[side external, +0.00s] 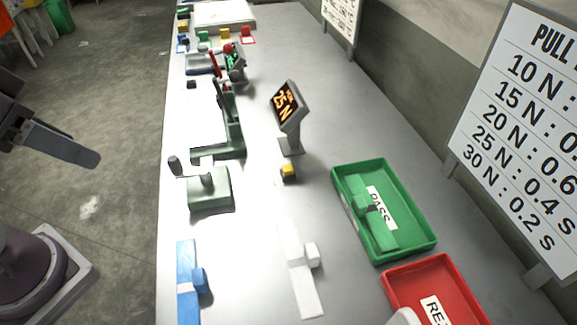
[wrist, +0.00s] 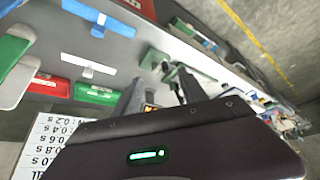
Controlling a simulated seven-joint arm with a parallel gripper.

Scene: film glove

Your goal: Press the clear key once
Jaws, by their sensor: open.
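A small black block with a yellow top (side external: 288,172), which looks like the key, sits on the table just in front of the tilted display (side external: 287,105). The display reads "25 N" in orange. My gripper (wrist: 162,78) is open and empty, its two dark fingers spread apart in the wrist view. In the side view one grey finger (side external: 62,146) shows at the left, beyond the table's left edge and well apart from the key. In the wrist view I cannot make out the key; part of the display shows as orange (wrist: 149,107) between the fingers.
A green lever fixture (side external: 232,135) and a green block with a crank (side external: 210,190) stand left of the display. A green PASS tray (side external: 424,228) holding a green strip and a red tray (side external: 432,268) lie right. Blue (side external: 186,265) and white (side external: 299,275) strips lie in front.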

